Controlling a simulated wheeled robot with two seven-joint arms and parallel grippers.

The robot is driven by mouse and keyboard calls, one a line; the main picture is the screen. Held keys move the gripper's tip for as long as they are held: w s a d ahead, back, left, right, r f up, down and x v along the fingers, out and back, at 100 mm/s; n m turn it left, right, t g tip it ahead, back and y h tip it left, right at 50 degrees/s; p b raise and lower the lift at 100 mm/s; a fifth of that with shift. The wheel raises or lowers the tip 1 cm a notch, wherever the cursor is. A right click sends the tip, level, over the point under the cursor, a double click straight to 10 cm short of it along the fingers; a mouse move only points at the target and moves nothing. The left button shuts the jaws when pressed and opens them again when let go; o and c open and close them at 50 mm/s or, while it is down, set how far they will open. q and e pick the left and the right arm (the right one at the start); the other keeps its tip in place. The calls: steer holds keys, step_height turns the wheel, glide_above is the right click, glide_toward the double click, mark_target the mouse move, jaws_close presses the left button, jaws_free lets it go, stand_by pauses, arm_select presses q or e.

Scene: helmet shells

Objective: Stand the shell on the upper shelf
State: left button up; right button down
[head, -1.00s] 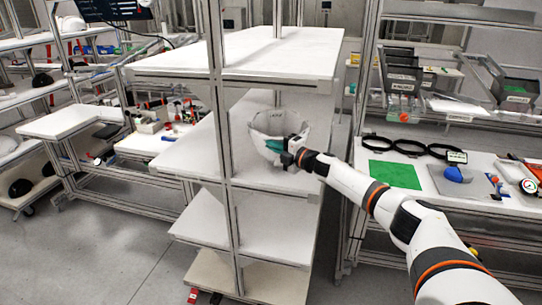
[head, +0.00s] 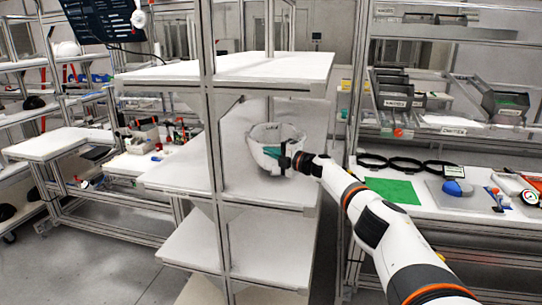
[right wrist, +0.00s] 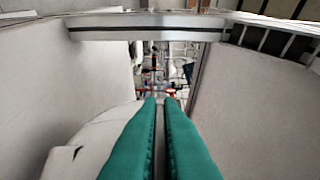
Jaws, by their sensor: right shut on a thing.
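The white helmet shell (head: 270,133) is a bowl-like form with a jagged rim and small dark lettering. It is over the second board (head: 240,172) of the shelf rack, below the top board (head: 225,68). Its open side faces up, somewhat tilted. I cannot tell whether its underside touches the board. My right gripper (head: 275,154) is shut on the shell's near right wall, with teal fingers. In the right wrist view the fingers (right wrist: 160,115) are close together, with a pale part of the shell (right wrist: 95,140) at lower left. My left gripper is out of view.
A rack post (head: 213,130) stands in front, left of the shell. A lower board (head: 240,245) is empty. On the right, a bench holds a green mat (head: 393,190), black rings (head: 405,165) and a blue item (head: 455,187). The second board is clear around the shell.

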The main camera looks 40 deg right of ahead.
steer(key=shift+f+b, duration=0.5)
steer(key=shift+f, duration=0.05)
stand_by(0.4)
steer(key=c, duration=1.5)
jaws_free()
steer(key=shift+a+r, duration=0.1)
steer(key=shift+s+d+f, duration=0.2)
steer(key=shift+s, duration=0.3)
steer(key=shift+b+v, duration=1)
steer(key=shift+v, duration=4.5)
steer(key=shift+r, duration=0.1)
